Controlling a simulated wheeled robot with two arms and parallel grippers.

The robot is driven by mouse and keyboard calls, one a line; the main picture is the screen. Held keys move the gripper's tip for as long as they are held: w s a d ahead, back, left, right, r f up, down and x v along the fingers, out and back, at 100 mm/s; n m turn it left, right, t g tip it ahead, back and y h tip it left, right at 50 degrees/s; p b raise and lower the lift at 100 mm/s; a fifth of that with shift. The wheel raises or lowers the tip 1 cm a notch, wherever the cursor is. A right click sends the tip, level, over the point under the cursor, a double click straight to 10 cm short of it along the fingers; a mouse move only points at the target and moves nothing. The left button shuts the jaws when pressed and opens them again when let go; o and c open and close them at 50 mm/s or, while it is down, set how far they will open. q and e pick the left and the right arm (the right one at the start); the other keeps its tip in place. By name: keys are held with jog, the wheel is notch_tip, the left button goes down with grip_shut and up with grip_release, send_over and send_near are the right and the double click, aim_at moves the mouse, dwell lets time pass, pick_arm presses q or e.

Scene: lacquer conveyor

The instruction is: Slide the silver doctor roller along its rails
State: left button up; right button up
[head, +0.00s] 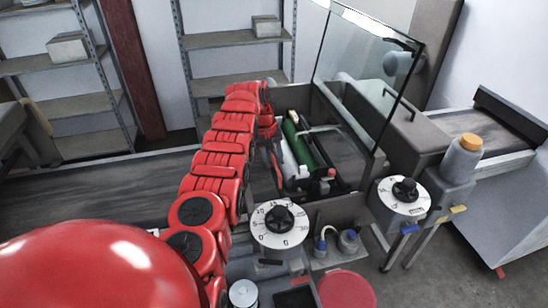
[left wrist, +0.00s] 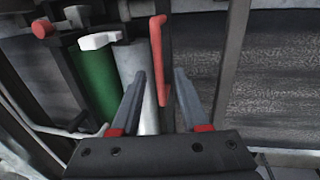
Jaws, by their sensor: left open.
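The silver doctor roller (left wrist: 131,62) is a smooth pale grey cylinder beside the green roller (left wrist: 95,85) in the left wrist view. In the head view, the green roller (head: 297,142) lies inside the open machine, with a pale roller (head: 287,158) just left of it. My left gripper (left wrist: 160,75) is open and empty. Its left finger overlaps the silver roller in the picture, and part of the roller shows between the fingers. I cannot tell whether they touch. A red bent handle (left wrist: 158,60) also shows between the fingertips. The rails are not clearly visible.
A raised glass cover (head: 365,75) stands over the machine's right side. Dials (head: 280,224) and (head: 404,196) sit along the front. A grey bottle with an orange cap (head: 462,158) stands at right. A dark conveyor belt (head: 95,185) runs left; shelves stand behind.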

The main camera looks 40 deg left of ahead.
pick_arm(q)
grip_shut()
dwell(1.4)
